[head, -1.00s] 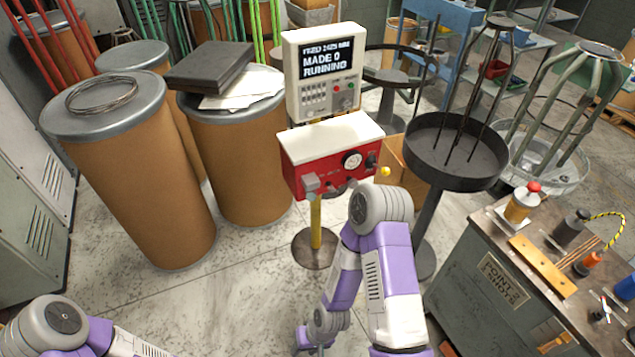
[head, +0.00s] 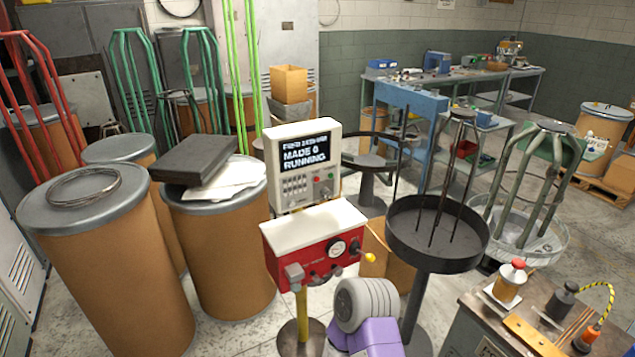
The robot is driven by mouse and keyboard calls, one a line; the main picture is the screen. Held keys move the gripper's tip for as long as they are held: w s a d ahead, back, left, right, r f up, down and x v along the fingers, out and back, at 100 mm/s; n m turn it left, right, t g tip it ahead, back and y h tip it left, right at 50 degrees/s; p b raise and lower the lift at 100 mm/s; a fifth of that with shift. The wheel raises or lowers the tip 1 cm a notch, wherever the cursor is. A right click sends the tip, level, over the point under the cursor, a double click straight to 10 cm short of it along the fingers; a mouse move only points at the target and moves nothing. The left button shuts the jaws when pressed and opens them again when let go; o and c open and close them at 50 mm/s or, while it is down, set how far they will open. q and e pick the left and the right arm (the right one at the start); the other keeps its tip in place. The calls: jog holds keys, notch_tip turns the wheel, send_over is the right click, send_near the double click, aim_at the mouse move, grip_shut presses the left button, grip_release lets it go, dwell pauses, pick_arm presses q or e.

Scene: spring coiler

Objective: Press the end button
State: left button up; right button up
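A cream control box (head: 302,165) stands on a post near the centre. Its dark screen (head: 306,152) reads "MADE" with a figure, 0 or 6, and "RUNNING"; the top line is too blurred to read. Small red and green controls (head: 322,184) sit below the screen beside a row of switches. I cannot read a label that marks an end button. Under it is a red machine (head: 315,252) with a cream top, a dial, knobs and a yellow-tipped lever. Part of my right arm rises in front of its lower right. Neither gripper is in view.
A round black tray (head: 437,236) on a stand is right of the machine. A workbench (head: 480,312) with tools is at the lower right. Tall brown drums (head: 115,265) stand close on the left, with wire and papers on top. Some floor is bare between them.

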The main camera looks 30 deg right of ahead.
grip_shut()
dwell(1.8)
